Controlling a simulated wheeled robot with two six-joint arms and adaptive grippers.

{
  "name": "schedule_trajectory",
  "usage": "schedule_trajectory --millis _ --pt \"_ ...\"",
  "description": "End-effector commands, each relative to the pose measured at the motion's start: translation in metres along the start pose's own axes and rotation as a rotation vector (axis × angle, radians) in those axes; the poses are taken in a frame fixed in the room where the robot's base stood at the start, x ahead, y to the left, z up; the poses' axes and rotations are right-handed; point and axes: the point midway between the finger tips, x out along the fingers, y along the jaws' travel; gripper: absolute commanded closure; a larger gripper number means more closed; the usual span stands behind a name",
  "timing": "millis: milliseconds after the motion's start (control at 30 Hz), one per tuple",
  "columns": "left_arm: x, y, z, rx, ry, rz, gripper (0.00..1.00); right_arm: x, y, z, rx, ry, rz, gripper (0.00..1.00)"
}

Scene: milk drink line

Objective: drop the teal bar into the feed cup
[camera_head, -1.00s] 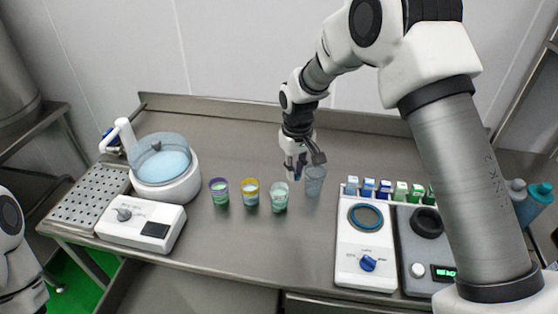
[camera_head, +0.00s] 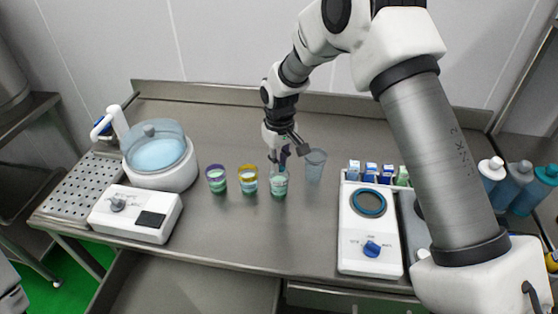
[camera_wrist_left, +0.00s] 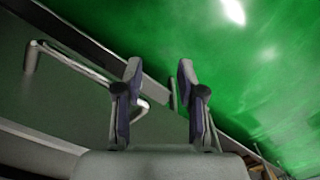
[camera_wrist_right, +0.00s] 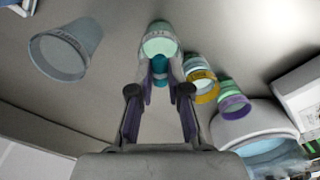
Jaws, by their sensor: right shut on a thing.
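My right gripper (camera_head: 284,158) is shut on the teal bar (camera_wrist_right: 160,68), which shows between its fingertips in the right wrist view. The gripper points down over the third cup from the left (camera_head: 279,184), a clear cup with mint-green contents; it also shows just beyond the fingertips (camera_wrist_right: 159,40). Whether the bar's lower end is inside its rim is not clear. A grey translucent cup (camera_head: 315,168) stands just to the right. I cannot read which cup is labelled feed. My left gripper (camera_wrist_left: 157,95) is open and empty, away from the cups.
A purple-rimmed cup (camera_head: 217,180) and a yellow-rimmed cup (camera_head: 248,180) stand to the left. Further left is a white machine with a blue-lidded bowl (camera_head: 158,158). A white dial device (camera_head: 370,235) and small coloured boxes (camera_head: 371,172) stand right. The front middle of the table is clear.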

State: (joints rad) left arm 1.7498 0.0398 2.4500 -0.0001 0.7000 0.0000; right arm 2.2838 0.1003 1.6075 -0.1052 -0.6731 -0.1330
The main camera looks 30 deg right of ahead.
Motion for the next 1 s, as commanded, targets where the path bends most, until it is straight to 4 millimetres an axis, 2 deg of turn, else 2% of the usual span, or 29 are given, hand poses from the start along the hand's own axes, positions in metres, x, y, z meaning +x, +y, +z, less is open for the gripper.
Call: schedule_trajectory --millis 367,400,433,467,767,867,1000 --pt "-0.001 0.0 0.0 0.0 0.0 0.0 0.61 -0.001 0.0 0.0 0.0 0.0 0.0 1.0" --pt "-0.001 0.0 0.0 0.0 0.0 0.0 0.61 -0.001 0.0 0.0 0.0 0.0 0.0 0.69" --pt "-0.001 0.0 0.0 0.0 0.0 0.0 0.61 -0.001 0.0 0.0 0.0 0.0 0.0 0.59" --pt "-0.001 0.0 0.0 0.0 0.0 0.0 0.61 -0.001 0.0 0.0 0.0 0.0 0.0 0.54" --pt "-0.001 0.0 0.0 0.0 0.0 0.0 0.61 -0.002 0.0 0.0 0.0 0.001 0.0 0.54" --pt "-0.001 0.0 0.0 0.0 0.0 0.0 0.61 -0.012 0.0 -0.001 0.0 0.003 0.001 0.54" --pt "-0.001 0.0 0.0 0.0 0.0 0.0 0.61 -0.041 0.0 -0.001 0.0 0.006 0.001 0.54"
